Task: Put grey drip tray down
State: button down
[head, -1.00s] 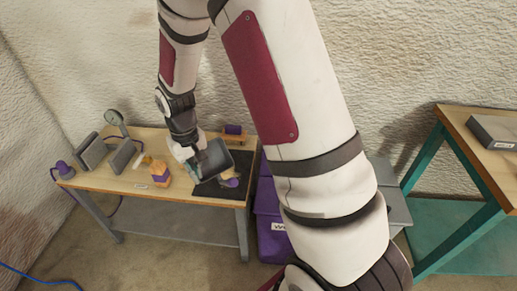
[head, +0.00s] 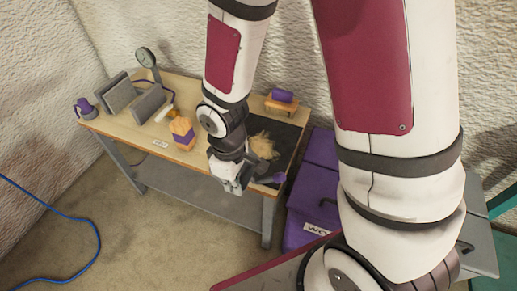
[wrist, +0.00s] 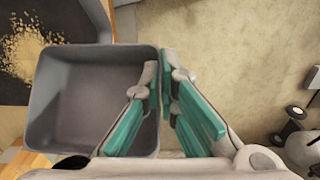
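The grey drip tray (wrist: 90,105) fills the left of the wrist view, with its empty inside facing the camera. My gripper (wrist: 160,75) has one teal-padded finger inside the tray and one outside, closed on its right wall. Bare floor shows to the right of the tray. In the head view, my gripper (head: 230,182) is at the front edge of the workbench (head: 112,122), and my wrist mostly hides the tray. Whether the tray touches the bench cannot be told.
A pile of pale shavings (head: 263,145) lies on a dark mat (head: 287,137). An orange-and-purple block (head: 182,134), grey upright plates (head: 118,96) and a dial gauge (head: 146,58) stand left. Purple bins (head: 318,190) stand right of the bench.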

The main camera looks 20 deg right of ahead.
jog(key=w+d, duration=0.1)
jog(key=w, duration=0.4)
jog(key=w+d+f, duration=0.1)
jog(key=w+d, duration=0.1)
jog(key=w, duration=0.2)
jog(key=w+d+b, duration=0.1)
jog(key=w+d, duration=0.1)
jog(key=w, duration=0.3)
jog(key=shift+w+d+f, duration=0.1)
jog(key=shift+w+f, duration=0.2)
jog(key=shift+w, duration=0.05)
jog(key=shift+f+b, duration=0.4)
jog(key=shift+f, duration=1.3)
jog(key=shift+f, duration=0.1)
jog(key=shift+f, duration=0.1)
jog(key=c, duration=1.8)
grip_release()
notch_tip(320, 180, up, 13)
jog(key=p, duration=0.2)
jog(key=shift+f+p, duration=0.2)
jog(key=shift+p, duration=0.1)
